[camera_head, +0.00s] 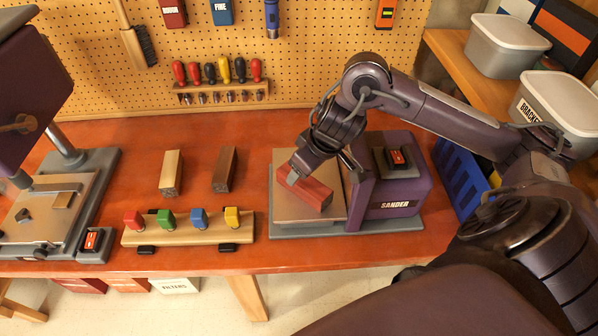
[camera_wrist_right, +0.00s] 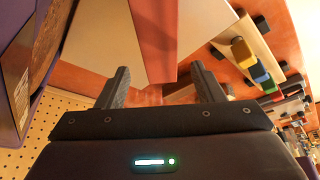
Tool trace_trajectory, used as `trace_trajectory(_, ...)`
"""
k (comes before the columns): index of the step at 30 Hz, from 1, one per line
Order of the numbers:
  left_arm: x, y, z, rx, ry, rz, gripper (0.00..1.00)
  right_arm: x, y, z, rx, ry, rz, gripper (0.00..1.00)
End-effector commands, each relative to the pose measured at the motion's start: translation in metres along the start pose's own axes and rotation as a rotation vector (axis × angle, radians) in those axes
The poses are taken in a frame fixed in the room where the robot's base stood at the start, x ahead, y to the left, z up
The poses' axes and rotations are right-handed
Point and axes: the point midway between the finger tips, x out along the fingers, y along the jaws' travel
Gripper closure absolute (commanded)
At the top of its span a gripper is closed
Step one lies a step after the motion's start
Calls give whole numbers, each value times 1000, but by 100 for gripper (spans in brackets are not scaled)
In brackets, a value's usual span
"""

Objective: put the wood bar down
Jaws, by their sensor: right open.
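A reddish wood bar (camera_head: 312,194) lies on the flat metal table (camera_head: 289,210) of the purple sander (camera_head: 400,190). It also shows in the wrist view (camera_wrist_right: 153,38), running away from my right gripper. My right gripper (camera_head: 316,170) is at the far end of this bar. In the wrist view its fingers (camera_wrist_right: 162,90) are apart, one on each side of the bar's near end, with gaps visible. A pale bar (camera_head: 171,172) and a dark brown bar (camera_head: 224,169) lie on the red bench to the left. My left gripper is not in view.
A wooden rack with several coloured stamps (camera_head: 187,234) stands at the bench's front. A drill press (camera_head: 50,220) stands at the left. A blue crate (camera_head: 461,180) is right of the sander. A pegboard (camera_head: 300,70) with tools rises behind. Some bench around the loose bars is clear.

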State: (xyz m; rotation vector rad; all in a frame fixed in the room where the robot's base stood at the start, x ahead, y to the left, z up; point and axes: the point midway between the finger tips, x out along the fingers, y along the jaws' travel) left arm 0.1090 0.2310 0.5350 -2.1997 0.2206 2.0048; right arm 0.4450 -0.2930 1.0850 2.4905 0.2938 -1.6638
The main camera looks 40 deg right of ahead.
Motion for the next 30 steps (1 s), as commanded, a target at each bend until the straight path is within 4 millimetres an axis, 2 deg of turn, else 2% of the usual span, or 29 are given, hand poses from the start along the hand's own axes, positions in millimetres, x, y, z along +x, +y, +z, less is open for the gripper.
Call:
trace_trajectory(1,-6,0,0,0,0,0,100,-15,2,-1,-3,1,8,38)
trace_trajectory(3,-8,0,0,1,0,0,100,-28,2,-2,-3,2,6,38)
trace_trajectory(10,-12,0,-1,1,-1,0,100,-54,1,0,0,0,2,38)
trace_trajectory(30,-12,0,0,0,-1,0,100,-57,0,0,1,-1,-1,38)
